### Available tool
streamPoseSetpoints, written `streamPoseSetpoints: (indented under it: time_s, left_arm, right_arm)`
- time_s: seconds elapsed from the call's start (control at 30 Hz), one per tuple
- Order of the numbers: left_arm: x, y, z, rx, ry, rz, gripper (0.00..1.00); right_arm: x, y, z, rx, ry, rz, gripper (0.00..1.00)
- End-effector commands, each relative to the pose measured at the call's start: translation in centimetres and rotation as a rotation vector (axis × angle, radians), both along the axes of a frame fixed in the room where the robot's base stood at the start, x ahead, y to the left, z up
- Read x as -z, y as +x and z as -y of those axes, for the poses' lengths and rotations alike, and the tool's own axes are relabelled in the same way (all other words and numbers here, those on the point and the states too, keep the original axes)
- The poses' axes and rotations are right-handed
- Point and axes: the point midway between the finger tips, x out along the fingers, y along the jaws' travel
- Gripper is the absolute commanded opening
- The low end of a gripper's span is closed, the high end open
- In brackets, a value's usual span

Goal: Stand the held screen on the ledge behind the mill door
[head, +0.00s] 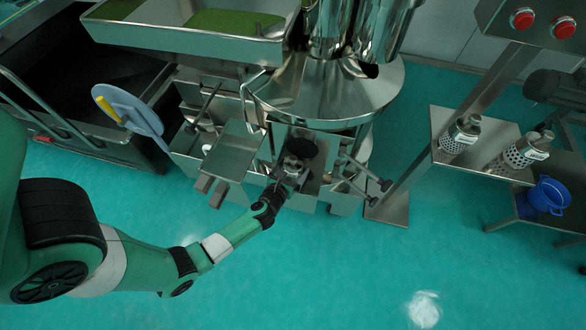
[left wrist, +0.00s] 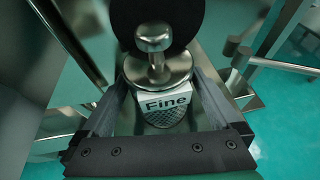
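My left gripper (head: 283,184) is at the front of the mill, inside its open lower housing. In the left wrist view its fingers (left wrist: 160,105) stand against both sides of the screen (left wrist: 165,98), a metal mesh cylinder with a round cap, a knob and a label reading "Fine". The screen looks held and roughly upright; in the head view it (head: 292,164) is small and partly hidden by the gripper. A dark round opening (head: 303,147) is just behind it. A flat metal panel, seemingly the mill door (head: 232,151), stands open to the left. The ledge cannot be made out clearly. My right gripper is out of view.
Rods with dark knobs (head: 384,185) stick out right of the housing. A shelf (head: 440,117) at the right carries two perforated metal cylinders (head: 519,151). A blue bucket (head: 547,196) stands farther right. The front floor is clear.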

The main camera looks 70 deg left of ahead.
Motion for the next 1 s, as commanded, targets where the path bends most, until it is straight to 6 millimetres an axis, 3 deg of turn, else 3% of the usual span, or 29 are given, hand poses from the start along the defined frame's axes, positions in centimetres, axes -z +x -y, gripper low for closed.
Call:
streamPoseSetpoints:
  time_s: [0.37, 0.8, 1.0]
  left_arm:
    - [-0.8, -0.6, 0.7, 0.003, 0.000, -0.003, 1.00]
    - [-4.5, -7.0, 7.0, 0.007, 0.001, -0.003, 1.00]
    - [-4.9, -8.0, 7.7, 0.000, 0.001, 0.001, 1.00]
  right_arm:
    - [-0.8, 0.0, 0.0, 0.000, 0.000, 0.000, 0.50]
    - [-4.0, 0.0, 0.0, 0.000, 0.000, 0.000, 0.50]
    - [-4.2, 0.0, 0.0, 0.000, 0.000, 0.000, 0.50]
